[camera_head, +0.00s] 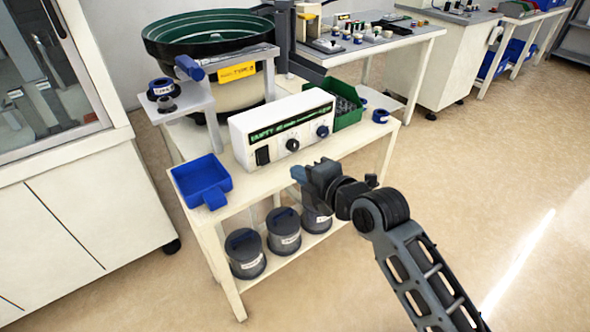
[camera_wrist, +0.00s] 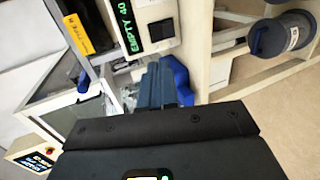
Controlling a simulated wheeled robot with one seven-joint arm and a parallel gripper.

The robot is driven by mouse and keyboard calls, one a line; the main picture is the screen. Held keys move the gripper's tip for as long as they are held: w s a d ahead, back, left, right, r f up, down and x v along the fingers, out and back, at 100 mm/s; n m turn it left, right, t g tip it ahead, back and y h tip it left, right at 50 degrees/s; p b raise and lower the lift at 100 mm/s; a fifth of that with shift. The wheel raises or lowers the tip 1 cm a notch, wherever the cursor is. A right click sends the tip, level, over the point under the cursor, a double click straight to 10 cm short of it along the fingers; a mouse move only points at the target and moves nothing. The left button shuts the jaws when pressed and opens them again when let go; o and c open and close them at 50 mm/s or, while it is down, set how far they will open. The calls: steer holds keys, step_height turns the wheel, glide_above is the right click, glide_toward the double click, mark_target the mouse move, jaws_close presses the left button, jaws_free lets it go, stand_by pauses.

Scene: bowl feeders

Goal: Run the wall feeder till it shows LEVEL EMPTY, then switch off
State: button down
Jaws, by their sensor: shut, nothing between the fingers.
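The bowl feeder (camera_head: 205,45), a dark drum with a green inside, stands by the wall; I see no parts clearly in it. Its white control box (camera_head: 240,140) is on the bench in front. Green text on its display (camera_head: 290,124) begins with EMPTY; the wrist view shows EMPTY 40 on the display (camera_wrist: 130,28), cut off at the frame edge. A black switch (camera_head: 262,156) is at the front's left, also in the wrist view (camera_wrist: 161,30). Two dark knobs (camera_head: 292,145) (camera_head: 322,131) are beside it. My gripper (camera_head: 299,173) is shut and empty, in front of and below the box, apart from it.
A blue scoop-like tray (camera_head: 202,178) lies at the bench's left front. A green bin (camera_head: 350,117) of dark parts is right of the box. Several grey canisters (camera_head: 284,238) stand on the lower shelf. A cabinet (camera_head: 60,190) is at left; floor at right is clear.

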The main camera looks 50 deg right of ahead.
mark_target(267, 160)
steer(key=p, duration=0.2)
steer(key=shift+d+r+p, duration=0.1)
steer(key=shift+r+p, duration=0.1)
steer(key=shift+p, duration=0.1)
steer(key=shift+s+d+f+p, duration=0.15)
steer(key=shift+f+p, duration=0.25)
steer(key=shift+p, duration=0.4)
steer(key=shift+s+d+f+p, duration=0.1)
steer(key=shift+f+p, duration=0.25)
steer(key=shift+p, duration=0.45)
steer(key=x, duration=1.3)
steer(key=shift+w+f, duration=0.3)
steer(key=shift+f, duration=0.1)
